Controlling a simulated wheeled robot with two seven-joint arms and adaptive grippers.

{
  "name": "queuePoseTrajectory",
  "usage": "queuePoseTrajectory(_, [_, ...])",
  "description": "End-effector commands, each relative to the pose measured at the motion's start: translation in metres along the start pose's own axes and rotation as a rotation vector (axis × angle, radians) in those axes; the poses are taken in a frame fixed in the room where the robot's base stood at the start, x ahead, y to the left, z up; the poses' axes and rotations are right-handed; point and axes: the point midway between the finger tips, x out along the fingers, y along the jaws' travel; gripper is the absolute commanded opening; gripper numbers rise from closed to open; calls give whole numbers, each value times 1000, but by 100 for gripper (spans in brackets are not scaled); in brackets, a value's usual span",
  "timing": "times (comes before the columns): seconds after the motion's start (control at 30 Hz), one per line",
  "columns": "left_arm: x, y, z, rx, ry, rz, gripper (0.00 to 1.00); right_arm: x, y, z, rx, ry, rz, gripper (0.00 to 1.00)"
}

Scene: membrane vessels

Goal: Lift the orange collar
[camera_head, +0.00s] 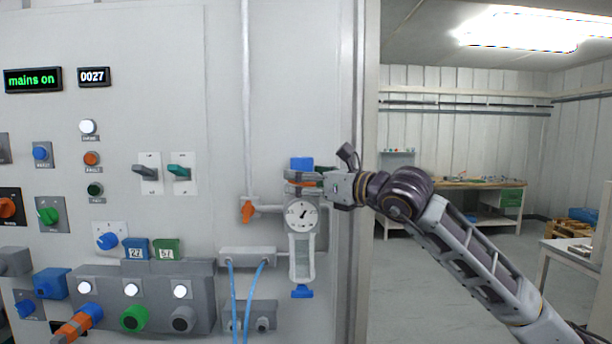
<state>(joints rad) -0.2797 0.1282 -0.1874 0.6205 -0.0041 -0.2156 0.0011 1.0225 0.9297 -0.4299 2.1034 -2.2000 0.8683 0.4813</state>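A membrane vessel with a round white dial (301,214) stands upright on the wall panel, with a blue cap (301,163) on top and a blue piece (302,291) at the bottom. The orange collar (304,183) shows as a thin strip at the vessel's neck, between the cap and the dial, largely hidden by my fingers. My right gripper (303,180) reaches in from the right and its fingers lie at the neck, at the collar. I cannot tell whether they are closed on it. My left gripper is out of view.
An orange valve handle (247,211) on a pipe sits just left of the vessel. Blue hoses (233,295) hang from a grey box (248,257) below left. Switches and sockets fill the panel further left. A workbench (470,184) stands in the room at right.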

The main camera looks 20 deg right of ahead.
Motion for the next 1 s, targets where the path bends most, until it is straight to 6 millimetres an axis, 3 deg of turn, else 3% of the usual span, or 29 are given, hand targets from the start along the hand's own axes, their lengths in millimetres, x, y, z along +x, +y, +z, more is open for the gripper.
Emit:
queuePoseTrajectory(0.47, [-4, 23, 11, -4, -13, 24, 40, 4, 0, 0, 0, 0, 0, 78])
queuePoseTrajectory(0.9, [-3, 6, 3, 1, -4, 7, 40, 4, 0, 0, 0, 0, 0, 22])
queuePoseTrajectory(1.0, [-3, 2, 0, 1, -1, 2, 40, 4, 0, 0, 0, 0, 0, 13])
